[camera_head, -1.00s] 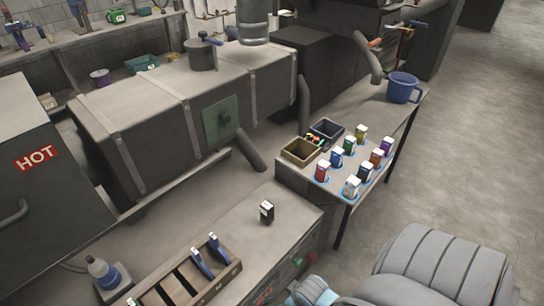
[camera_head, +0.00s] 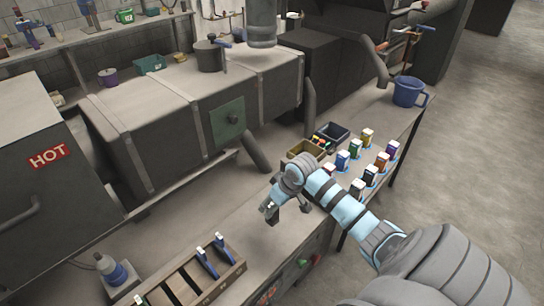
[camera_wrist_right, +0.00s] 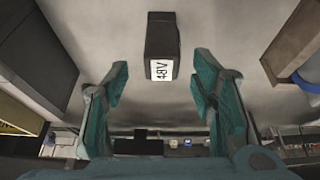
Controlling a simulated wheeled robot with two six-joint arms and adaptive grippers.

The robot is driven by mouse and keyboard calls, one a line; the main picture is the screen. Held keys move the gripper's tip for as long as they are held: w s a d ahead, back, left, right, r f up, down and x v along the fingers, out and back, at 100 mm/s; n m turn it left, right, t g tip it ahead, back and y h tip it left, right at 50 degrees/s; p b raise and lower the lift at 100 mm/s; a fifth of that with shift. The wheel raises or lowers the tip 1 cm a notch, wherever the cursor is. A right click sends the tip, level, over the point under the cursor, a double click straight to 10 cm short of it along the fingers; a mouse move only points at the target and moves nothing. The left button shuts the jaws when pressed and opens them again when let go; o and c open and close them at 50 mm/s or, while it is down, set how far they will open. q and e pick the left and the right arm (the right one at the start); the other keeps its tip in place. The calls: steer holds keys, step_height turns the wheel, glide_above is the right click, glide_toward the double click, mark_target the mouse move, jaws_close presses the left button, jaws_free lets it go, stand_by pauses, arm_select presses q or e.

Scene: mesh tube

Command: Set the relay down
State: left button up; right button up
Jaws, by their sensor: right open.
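The relay is a small black block with a white label reading 48V; in the right wrist view the relay (camera_wrist_right: 161,48) stands on the bench top, ahead of the fingertips. My right gripper (camera_wrist_right: 160,88) is open, with a finger on each side and nothing between them. In the head view my right gripper (camera_head: 286,209) reaches down over the bench, and the relay is largely hidden by it there. My left gripper is not in view.
A bottle (camera_head: 112,268) is at bottom left.

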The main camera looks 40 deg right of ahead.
steer(key=x, duration=0.3)
steer(key=b+x, duration=0.1)
steer(key=x, duration=0.3)
steer(key=shift+s+a, duration=0.1)
steer(key=shift+s, duration=0.15)
jaws_close()
